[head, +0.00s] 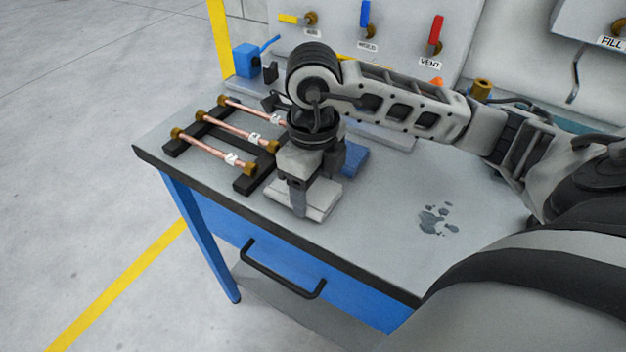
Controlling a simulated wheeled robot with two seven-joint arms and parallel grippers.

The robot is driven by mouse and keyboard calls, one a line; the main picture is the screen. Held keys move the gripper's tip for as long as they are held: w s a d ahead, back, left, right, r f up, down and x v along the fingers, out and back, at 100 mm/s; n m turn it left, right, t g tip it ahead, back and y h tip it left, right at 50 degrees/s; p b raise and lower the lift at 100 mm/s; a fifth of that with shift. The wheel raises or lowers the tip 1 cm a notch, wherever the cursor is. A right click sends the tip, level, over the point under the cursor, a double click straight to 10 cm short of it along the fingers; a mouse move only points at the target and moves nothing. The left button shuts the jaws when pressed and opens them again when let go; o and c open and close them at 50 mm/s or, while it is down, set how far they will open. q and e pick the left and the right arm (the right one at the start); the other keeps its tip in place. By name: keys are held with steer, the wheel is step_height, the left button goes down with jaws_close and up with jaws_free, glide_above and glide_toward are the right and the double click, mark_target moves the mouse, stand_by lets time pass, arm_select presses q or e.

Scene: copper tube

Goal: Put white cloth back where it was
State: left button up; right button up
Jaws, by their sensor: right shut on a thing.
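A white cloth (318,207) lies folded flat on the grey bench top, near the front edge and just right of the tube rack. My right gripper (298,212) points straight down onto it, with its fingertips at the cloth, and is shut on it. The gripper and wrist cover part of the cloth. The cloth seems to be at table level; I cannot tell whether it is lifted. My left gripper is not in view.
Copper tubes (212,151) with brass ends rest on a black rack (250,180) at the left. A blue cloth (353,161) lies behind the gripper. A dark wet patch (438,219) is on the bench (385,235) at the right. A valve panel with coloured levers (436,32) stands behind.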

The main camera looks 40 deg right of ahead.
mark_target(313, 191)
steer(key=shift+f, duration=0.1)
steer(key=shift+f+b, duration=0.15)
steer(key=shift+b, duration=0.15)
steer(key=o, duration=1)
steer(key=shift+r, duration=0.2)
step_height(313, 191, up, 12)
steer(key=shift+r+p, duration=0.1)
steer(key=shift+p, duration=0.85)
